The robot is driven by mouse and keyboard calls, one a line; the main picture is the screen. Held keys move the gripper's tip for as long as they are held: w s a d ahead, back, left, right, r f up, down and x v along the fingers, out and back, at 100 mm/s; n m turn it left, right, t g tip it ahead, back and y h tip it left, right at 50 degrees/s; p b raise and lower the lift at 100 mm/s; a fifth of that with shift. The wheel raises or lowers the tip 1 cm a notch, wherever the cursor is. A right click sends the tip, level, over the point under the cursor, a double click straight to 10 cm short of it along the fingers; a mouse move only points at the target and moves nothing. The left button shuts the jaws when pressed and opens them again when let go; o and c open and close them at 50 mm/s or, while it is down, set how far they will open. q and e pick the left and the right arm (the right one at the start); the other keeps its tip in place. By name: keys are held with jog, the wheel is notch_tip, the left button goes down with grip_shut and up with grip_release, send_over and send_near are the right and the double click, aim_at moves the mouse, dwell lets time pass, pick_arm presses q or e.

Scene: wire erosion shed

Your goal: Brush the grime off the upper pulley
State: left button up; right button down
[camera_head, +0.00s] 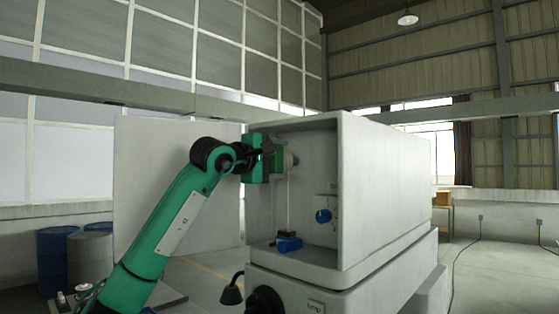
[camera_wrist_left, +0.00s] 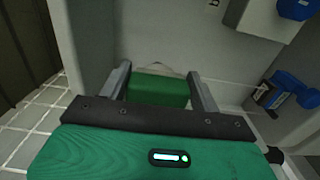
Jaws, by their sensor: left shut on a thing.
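My left gripper (camera_head: 270,162) reaches into the upper part of the open grey machine cabinet (camera_head: 385,185). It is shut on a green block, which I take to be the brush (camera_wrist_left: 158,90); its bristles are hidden. In the head view, a pale rounded part, likely the upper pulley (camera_head: 291,160), shows just beyond the gripper, mostly covered by it. I cannot tell whether the brush touches it. Any grime on it is too small or hidden to see. My right gripper is not in view.
A white box with a blue knob (camera_head: 323,216) is on the cabinet's inner wall. Below, a blue fixture (camera_head: 288,241) sits on the cabinet floor. The cabinet's side walls and top edge the opening closely. Blue drums (camera_head: 56,262) stand at the left.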

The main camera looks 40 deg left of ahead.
pick_arm(q)
jog(key=a, duration=0.5)
jog(key=shift+w+a, duration=0.25)
jog(key=shift+a, duration=0.1)
jog(key=shift+s, duration=0.1)
jog(key=shift+s+a+b, duration=0.2)
jog(key=shift+s+b, duration=0.65)
jog(key=shift+s, duration=1.95)
jog(key=s, duration=0.3)
jog(key=shift+a+b, duration=0.15)
jog(key=shift+b, duration=0.2)
jog(key=shift+w, duration=0.1)
